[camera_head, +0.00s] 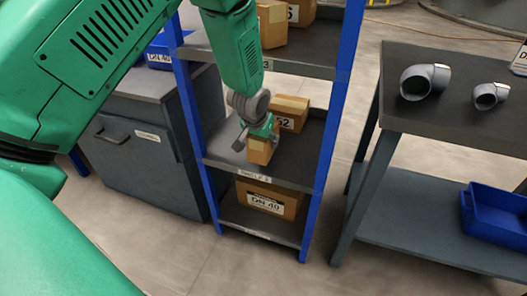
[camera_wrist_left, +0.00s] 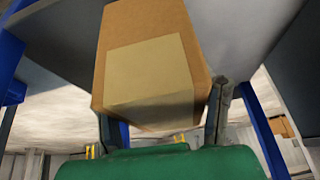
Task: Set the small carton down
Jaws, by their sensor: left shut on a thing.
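My left gripper (camera_head: 258,132) reaches down into the blue-framed rack and is shut on the small carton (camera_head: 259,153). The carton is a plain brown box at the front of the middle shelf (camera_head: 222,147). Whether its underside touches the shelf board cannot be told. In the left wrist view the carton (camera_wrist_left: 150,70) fills the upper middle, with a paler patch on its face, between the two grey fingers (camera_wrist_left: 160,118). My right gripper is not in view.
A larger carton (camera_head: 290,112) marked 52 stands just behind on the same shelf. A DN 40 carton (camera_head: 268,198) sits on the shelf below, and cartons (camera_head: 272,25) stand above. Blue uprights (camera_head: 333,90) flank the opening. A table with pipe elbows (camera_head: 425,80) stands at right.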

